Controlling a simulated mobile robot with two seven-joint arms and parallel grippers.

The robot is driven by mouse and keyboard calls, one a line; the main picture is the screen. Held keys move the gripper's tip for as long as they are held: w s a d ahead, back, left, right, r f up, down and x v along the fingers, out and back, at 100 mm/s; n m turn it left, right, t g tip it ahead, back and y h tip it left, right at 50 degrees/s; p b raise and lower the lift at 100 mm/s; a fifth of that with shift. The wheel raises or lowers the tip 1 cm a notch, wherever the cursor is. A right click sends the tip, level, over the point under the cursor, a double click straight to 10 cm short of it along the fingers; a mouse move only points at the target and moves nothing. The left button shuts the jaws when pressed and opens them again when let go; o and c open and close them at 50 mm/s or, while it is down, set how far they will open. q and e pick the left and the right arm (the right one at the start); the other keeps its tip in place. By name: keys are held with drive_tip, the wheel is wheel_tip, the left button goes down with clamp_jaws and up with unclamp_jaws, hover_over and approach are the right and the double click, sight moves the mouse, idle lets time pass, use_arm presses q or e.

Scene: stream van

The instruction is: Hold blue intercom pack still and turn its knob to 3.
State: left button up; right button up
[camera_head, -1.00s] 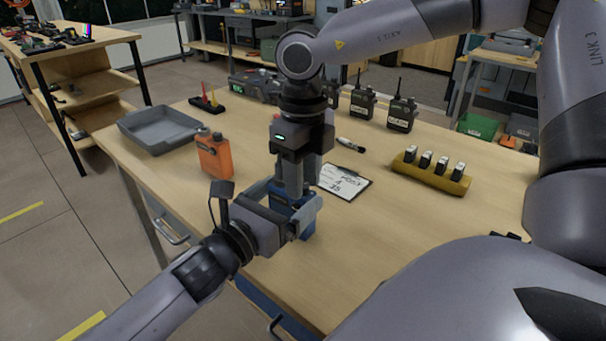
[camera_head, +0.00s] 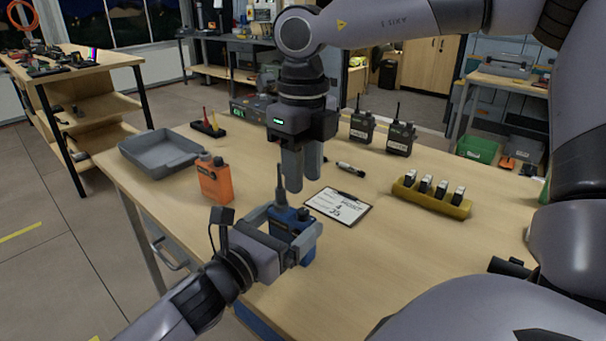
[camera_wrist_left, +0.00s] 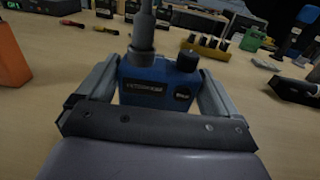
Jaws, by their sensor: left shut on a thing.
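The blue intercom pack (camera_head: 291,224) stands upright near the table's front edge, with its antenna pointing up. My left gripper (camera_head: 294,226) is shut on it from both sides. In the left wrist view the pack (camera_wrist_left: 155,84) sits between the two fingers, with its black knob (camera_wrist_left: 187,61) on top right of the antenna; the knob's setting is too small to read. My right gripper (camera_head: 294,186) hangs fingers down above and behind the pack, apart from it. Its fingers look close together with nothing seen between them; whether they are fully shut is unclear.
A clipboard with paper (camera_head: 338,204) lies right of the pack. An orange pack (camera_head: 214,180) and a grey tray (camera_head: 160,152) stand to the left. A yellow holder (camera_head: 432,201) with several small packs is at right. Two black radios (camera_head: 400,138) stand behind.

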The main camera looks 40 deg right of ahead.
use_arm(q)
drive_tip(key=o, duration=0.8)
drive_tip(key=shift+o, duration=0.2)
drive_tip(key=shift+a, duration=0.1)
